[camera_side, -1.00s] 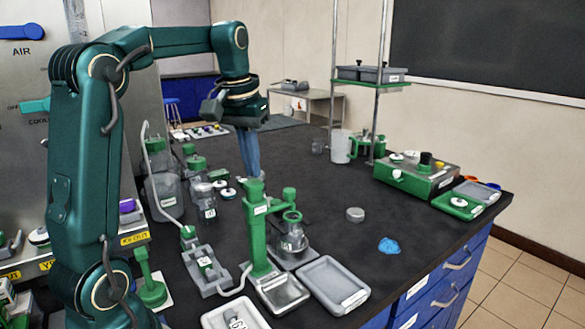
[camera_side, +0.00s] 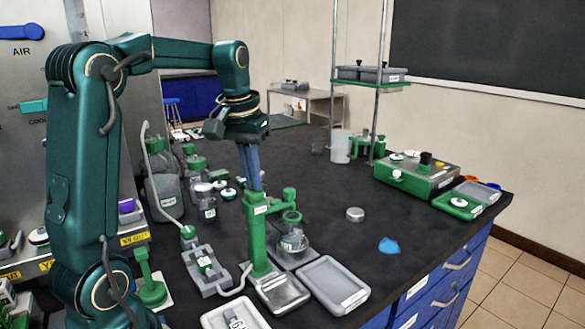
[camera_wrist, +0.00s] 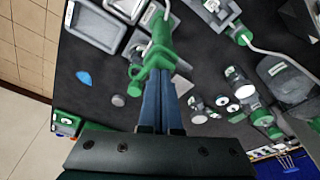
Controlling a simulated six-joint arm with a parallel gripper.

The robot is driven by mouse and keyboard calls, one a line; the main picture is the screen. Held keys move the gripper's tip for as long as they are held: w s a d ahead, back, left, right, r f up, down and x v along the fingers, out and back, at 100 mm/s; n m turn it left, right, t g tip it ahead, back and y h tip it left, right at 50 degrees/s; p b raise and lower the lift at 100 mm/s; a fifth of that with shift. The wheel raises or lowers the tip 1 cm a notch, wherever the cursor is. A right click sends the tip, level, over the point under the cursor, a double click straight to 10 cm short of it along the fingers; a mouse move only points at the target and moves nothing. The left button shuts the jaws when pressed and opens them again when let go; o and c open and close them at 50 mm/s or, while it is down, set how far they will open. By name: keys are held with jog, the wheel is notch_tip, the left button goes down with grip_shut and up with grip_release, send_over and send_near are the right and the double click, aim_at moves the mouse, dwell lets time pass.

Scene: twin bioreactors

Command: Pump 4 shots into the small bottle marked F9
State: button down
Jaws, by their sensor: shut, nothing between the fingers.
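My gripper (camera_side: 256,186) is shut and empty, its long blue fingers pointing down. In the side view the fingertips overlap the top of the green pump stand (camera_side: 259,240); I cannot tell whether they touch it. In the wrist view the fingers (camera_wrist: 162,95) reach toward the green stand (camera_wrist: 157,48). A clear bottle (camera_side: 292,240) stands under the stand's side arm; its marking is too small to read. Another small labelled bottle (camera_side: 207,208) stands to the left among the glassware. I cannot make out which one bears F9.
A grey tray (camera_side: 333,305) lies in front of the stand. A round metal lid (camera_side: 355,214) and a blue crumpled piece (camera_side: 389,246) lie to its right. Large green-capped vessels (camera_side: 165,195) stand at left.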

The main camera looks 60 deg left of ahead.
jog(key=shift+r, duration=1.6)
notch_tip(320, 180, up, 6)
